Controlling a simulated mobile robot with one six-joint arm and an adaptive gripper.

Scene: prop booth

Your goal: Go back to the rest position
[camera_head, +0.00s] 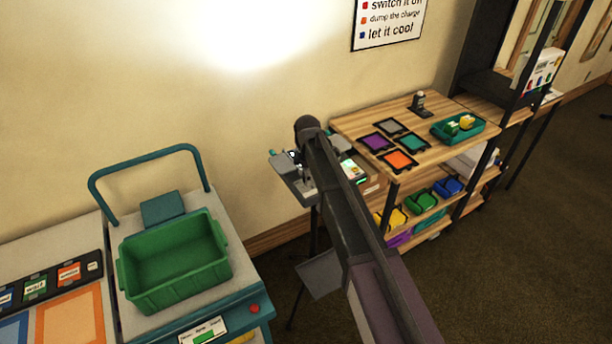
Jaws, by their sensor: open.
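My arm (345,215) rises from the bottom right to a dark joint (306,125) in front of the wall. I cannot make out my gripper or its fingers; the part of the arm beyond the joint is hidden or blends with the grey items on a small stand (296,188). I see nothing held.
A green bin (172,262) stands empty on a teal-edged station with a handle (145,157) at left. At right, a wooden table (352,125) holds coloured squares, a green tray (440,133) and a small dark device (418,104); coloured bins sit below. Dark floor (520,260) is clear at right.

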